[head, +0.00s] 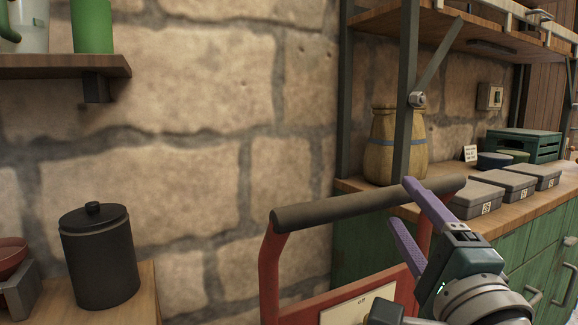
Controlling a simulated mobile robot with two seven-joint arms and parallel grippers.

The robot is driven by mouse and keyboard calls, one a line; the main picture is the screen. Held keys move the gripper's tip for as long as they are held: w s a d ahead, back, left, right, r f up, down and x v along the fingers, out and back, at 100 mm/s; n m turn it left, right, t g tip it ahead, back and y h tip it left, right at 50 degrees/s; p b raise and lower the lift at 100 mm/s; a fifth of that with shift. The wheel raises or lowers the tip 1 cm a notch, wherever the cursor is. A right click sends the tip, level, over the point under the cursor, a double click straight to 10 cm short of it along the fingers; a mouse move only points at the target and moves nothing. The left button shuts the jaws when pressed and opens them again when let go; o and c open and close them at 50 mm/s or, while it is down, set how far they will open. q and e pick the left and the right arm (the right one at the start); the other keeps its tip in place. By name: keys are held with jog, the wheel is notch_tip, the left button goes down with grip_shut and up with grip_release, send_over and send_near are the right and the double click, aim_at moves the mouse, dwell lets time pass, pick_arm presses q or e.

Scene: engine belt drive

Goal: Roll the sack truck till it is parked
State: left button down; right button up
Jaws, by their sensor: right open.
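The sack truck (273,262) shows at the lower middle as a red frame with a dark grip bar across its top and a pale label plate below. Its lower part and wheels are out of view. My right gripper (398,205) comes in from the lower right. Its two purple fingers are apart, one at the right end of the grip bar and one below it. I cannot tell whether either finger touches the bar. My left gripper is not in view.
A green cabinet with a wooden counter (350,185) stands behind at right, carrying a tan sack (383,150), grey boxes (506,183) and a green crate (522,145). A black canister (98,257) stands on a wooden surface at left. A stone wall (190,180) closes off the back.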

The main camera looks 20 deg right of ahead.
jog(key=x, duration=0.7)
jog(key=shift+w, duration=0.2)
grip_shut()
jog(key=shift+r, duration=0.1)
dwell(1.0)
